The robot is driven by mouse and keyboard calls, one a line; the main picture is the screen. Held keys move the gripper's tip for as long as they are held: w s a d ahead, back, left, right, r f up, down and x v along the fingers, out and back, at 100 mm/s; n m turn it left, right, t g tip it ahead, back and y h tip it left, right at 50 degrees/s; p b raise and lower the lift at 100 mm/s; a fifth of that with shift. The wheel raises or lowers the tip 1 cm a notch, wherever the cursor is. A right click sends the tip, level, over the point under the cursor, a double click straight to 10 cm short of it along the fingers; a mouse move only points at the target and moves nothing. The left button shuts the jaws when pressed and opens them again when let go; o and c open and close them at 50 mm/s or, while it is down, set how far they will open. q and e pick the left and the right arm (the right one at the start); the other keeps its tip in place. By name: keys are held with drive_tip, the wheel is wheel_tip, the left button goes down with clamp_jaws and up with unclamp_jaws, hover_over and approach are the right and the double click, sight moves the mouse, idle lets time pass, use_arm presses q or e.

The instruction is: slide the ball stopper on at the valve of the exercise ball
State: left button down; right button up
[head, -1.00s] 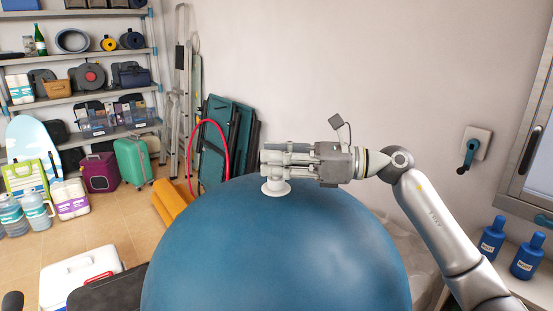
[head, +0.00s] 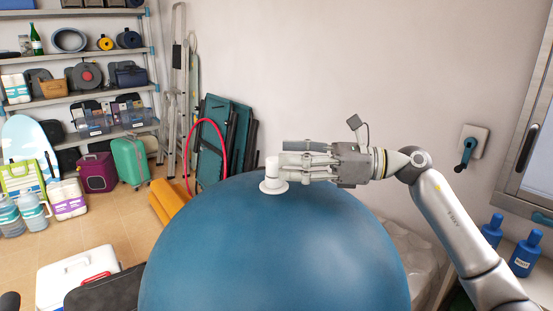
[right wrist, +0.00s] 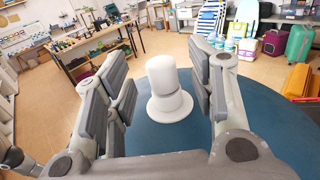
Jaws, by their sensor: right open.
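The large blue exercise ball (head: 275,250) fills the lower middle of the head view. On its top stands the white valve (head: 273,187) with a round flange; it also shows in the right wrist view (right wrist: 170,110). The white round-topped ball stopper (head: 271,164) sits upright on the valve, with a seam between them in the right wrist view (right wrist: 161,72). My right gripper (head: 284,160) is open and level just right of the stopper. In the wrist view its fingers stand apart on either side, with gaps to the stopper.
A white cooler (head: 75,275) and a dark case (head: 105,292) lie on the floor at lower left. Shelves (head: 80,98) stand at back left. Folded green items (head: 225,135) lean on the wall. Blue bottles (head: 524,260) stand at right. The air above the ball is clear.

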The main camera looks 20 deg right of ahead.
drive_tip(key=v, duration=0.8)
drive_tip(key=shift+s+d, duration=0.1)
